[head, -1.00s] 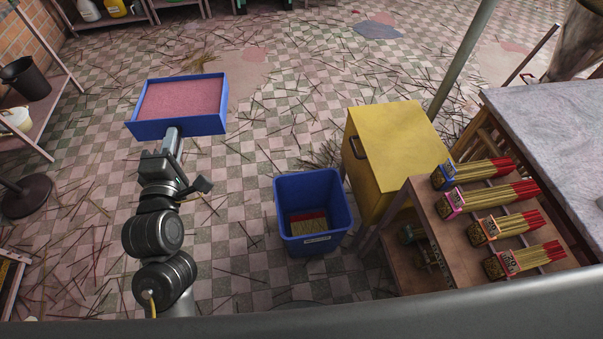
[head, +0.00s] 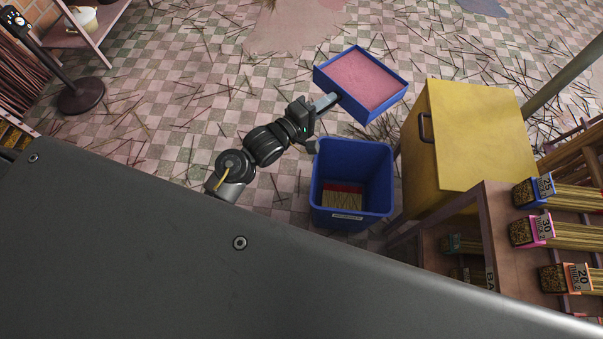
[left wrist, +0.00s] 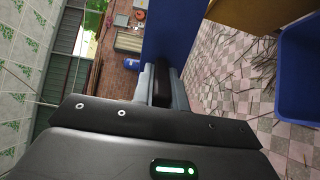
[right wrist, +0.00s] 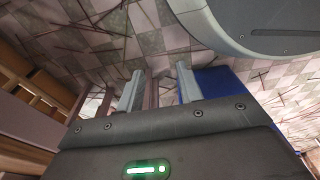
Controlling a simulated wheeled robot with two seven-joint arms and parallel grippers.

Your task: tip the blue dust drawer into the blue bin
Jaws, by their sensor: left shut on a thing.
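The blue dust drawer (head: 388,104) is filled with pink dust (head: 362,80) and looks roughly level. My left gripper (head: 334,99) is shut on its near left side and holds it out above the floor. In the left wrist view the drawer's blue wall (left wrist: 175,35) stands just past the fingers (left wrist: 162,85). The blue bin (head: 350,215) stands upright, just below the drawer in the head view, with yellow and red sticks at its bottom. It also shows in the left wrist view (left wrist: 302,75). My right gripper (right wrist: 158,92) is open and empty, with a blue surface (right wrist: 215,83), probably the bin, behind it.
A yellow cabinet (head: 475,140) stands close right of the bin and drawer. A wooden shelf (head: 500,235) with incense boxes (head: 530,230) is at lower right. A stand with a round dark base (head: 82,95) is at left. Loose sticks litter the tiled floor.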

